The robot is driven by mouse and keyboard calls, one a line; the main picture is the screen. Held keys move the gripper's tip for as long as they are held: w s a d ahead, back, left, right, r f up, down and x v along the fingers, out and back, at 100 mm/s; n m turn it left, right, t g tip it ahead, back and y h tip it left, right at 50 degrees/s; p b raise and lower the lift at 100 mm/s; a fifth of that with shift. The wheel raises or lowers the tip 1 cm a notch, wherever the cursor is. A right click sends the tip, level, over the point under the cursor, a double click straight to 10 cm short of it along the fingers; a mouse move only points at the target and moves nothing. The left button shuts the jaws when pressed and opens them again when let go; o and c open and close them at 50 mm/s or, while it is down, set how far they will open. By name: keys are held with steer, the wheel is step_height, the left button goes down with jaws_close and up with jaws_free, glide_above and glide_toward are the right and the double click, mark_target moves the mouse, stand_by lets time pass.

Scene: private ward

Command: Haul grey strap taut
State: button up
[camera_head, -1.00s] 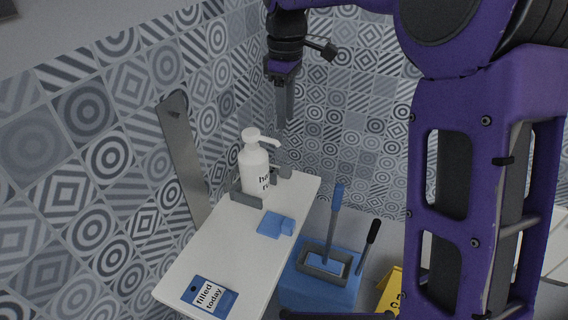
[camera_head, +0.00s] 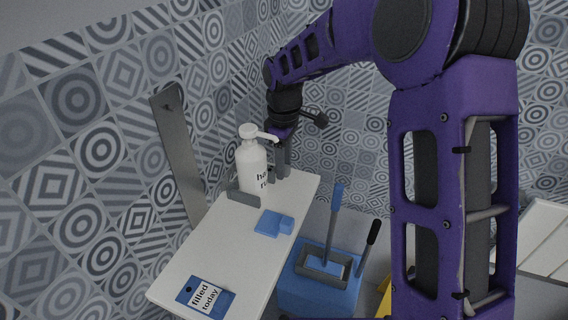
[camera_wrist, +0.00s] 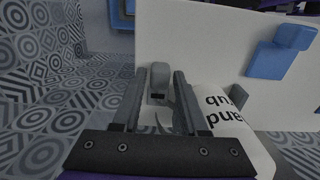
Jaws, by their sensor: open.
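My gripper (camera_head: 283,160) is low over the far end of the white shelf, just right of the white pump bottle (camera_head: 252,168). In the wrist view my gripper (camera_wrist: 160,74) is open, its two fingers apart. A small grey block with a dark slot (camera_wrist: 160,78) shows between the fingertips, with a thin curved grey strip below it. I cannot tell whether these are the grey strap, or whether the fingers touch them. The bottle (camera_wrist: 222,108) lies close beside the right finger. A grey holder plate (camera_head: 244,198) stands at the bottle's front.
The white shelf (camera_head: 215,250) carries a blue block (camera_head: 268,223) and a blue "filled today" card (camera_head: 205,297). A blue bin (camera_head: 318,288) with upright handles stands right of it. A tall grey plate (camera_head: 176,150) leans by the tiled wall.

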jaws_close()
steer(key=shift+d, duration=0.1)
stand_by(1.3)
